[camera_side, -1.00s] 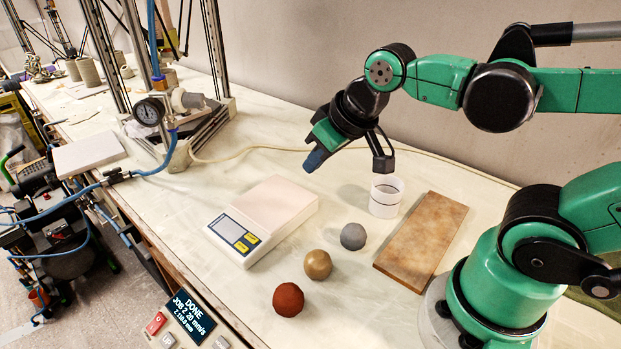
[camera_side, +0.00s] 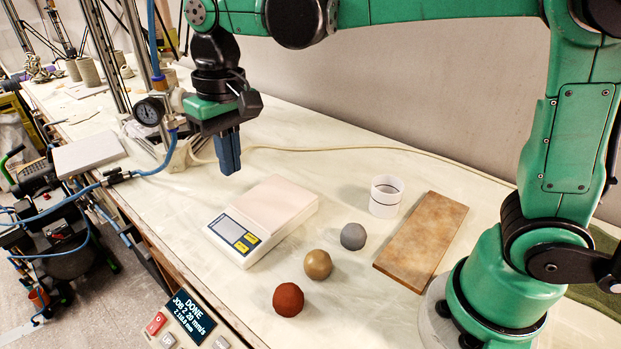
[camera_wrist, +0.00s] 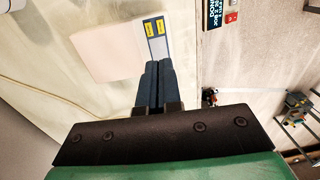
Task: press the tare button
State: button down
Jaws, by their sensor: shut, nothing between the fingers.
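A white kitchen-type scale (camera_side: 265,217) with a pale pink top lies on the table.
Red (camera_side: 288,299), tan (camera_side: 318,264) and grey (camera_side: 353,236) clay balls sit right of the scale. A control panel (camera_side: 187,318) sits at the front edge.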

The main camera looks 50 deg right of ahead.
aim_at(242, 246)
jog(key=f, duration=1.4)
jog(key=shift+a, duration=0.35)
jog(key=shift+f, duration=0.1)
jog(key=shift+f, duration=0.75)
notch_tip(242, 246, up, 9)
jog(key=shift+d, duration=0.2)
jog(key=shift+r, duration=0.1)
